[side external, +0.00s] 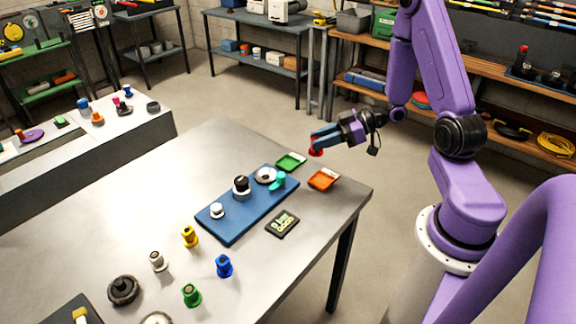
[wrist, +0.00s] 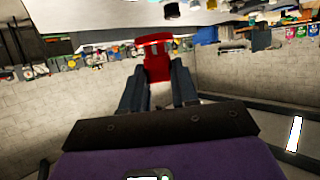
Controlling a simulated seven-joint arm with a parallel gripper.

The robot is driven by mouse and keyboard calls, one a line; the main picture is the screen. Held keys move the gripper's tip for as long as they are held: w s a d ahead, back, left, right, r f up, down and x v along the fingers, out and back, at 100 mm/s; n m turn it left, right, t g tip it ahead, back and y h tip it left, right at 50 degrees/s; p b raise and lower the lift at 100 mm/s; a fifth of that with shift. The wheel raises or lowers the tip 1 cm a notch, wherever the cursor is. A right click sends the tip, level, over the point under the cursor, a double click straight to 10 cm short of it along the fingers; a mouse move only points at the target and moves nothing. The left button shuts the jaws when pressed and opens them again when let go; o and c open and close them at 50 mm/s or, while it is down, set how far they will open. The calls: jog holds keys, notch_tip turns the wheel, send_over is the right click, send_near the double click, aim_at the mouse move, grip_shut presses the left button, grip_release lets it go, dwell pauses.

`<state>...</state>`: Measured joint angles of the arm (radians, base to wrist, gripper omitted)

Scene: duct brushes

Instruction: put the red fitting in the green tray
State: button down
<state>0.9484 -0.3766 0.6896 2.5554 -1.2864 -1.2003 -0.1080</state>
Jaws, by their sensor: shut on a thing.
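My gripper (side external: 319,145) is shut on the red fitting (side external: 316,152) and holds it in the air near the back right part of the table. The wrist view shows the red fitting (wrist: 157,62) between the two fingers. The green tray (side external: 291,161) lies on the table beyond the blue board, a little left of and below the gripper in the side external view. The tray looks empty. The red fitting appears apart from the tray and the table.
An orange tray (side external: 323,180) sits right of the green one. A blue board (side external: 245,215) carries several parts. Blue (side external: 224,266), green (side external: 191,295), yellow (side external: 189,237) and grey (side external: 158,261) fittings stand nearer. A small dark display (side external: 282,224) lies beside the board.

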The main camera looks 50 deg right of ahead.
send_over(292, 164)
notch_tip(292, 164, down, 10)
jog(key=shift+s+r, duration=0.1)
jog(key=shift+s, duration=0.05)
jog(key=shift+f, duration=1.55)
jog(key=c, duration=0.9)
grip_release()
jog(key=shift+f, duration=0.1)
jog(key=shift+o, duration=0.2)
